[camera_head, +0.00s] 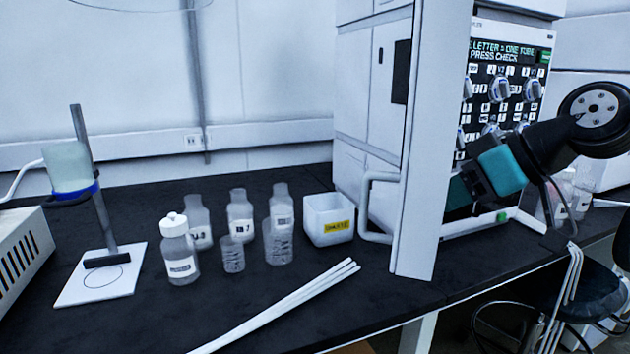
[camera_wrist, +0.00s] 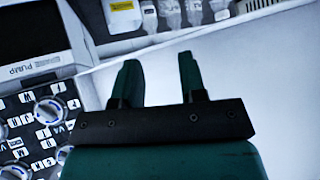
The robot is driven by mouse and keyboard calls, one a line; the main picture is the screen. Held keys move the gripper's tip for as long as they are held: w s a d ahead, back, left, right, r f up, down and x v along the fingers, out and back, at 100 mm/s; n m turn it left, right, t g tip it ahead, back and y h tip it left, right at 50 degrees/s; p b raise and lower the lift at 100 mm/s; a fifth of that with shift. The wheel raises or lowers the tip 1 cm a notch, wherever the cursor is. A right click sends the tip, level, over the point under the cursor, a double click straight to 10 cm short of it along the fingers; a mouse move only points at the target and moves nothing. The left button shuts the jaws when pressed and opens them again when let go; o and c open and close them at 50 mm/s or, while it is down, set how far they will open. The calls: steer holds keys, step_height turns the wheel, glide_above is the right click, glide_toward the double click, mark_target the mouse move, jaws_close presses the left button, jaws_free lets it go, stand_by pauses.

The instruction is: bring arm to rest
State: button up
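My gripper (camera_wrist: 159,65) shows in the wrist view with its two teal fingers apart and nothing between them. In the head view my arm reaches in from the right, in front of the chromatography stack (camera_head: 505,75). The arm's teal end passes behind the tall white panel (camera_head: 418,150), so my fingertips are hidden there. The wrist view shows the stack's black panel of lettered knobs (camera_wrist: 48,110) at the left, beside a module marked PUMP. I cannot tell how far the fingers are from the stack.
Several bottles (camera_head: 180,250), beakers and a yellow-labelled white bin (camera_head: 328,220) stand on the black bench. White rods (camera_head: 290,305) lie near its front edge. A stand (camera_head: 95,280) holding a funnel-like vessel (camera_head: 68,168) is at left. A stool (camera_head: 575,300) is below right.

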steer(key=s+a+f+m+g+h, duration=0.1)
steer(key=s+a+f+g+h, duration=0.2)
steer(key=s, duration=0.6)
steer(key=s+a+f+g, duration=0.3)
steer(key=s+f, duration=0.3)
steer(key=s, duration=0.4)
step_height(320, 180, up, 17)
steer(key=s+p, duration=0.1)
steer(key=p, duration=1.6)
steer(key=shift+d+h, duration=0.3)
steer(key=shift+d, duration=0.15)
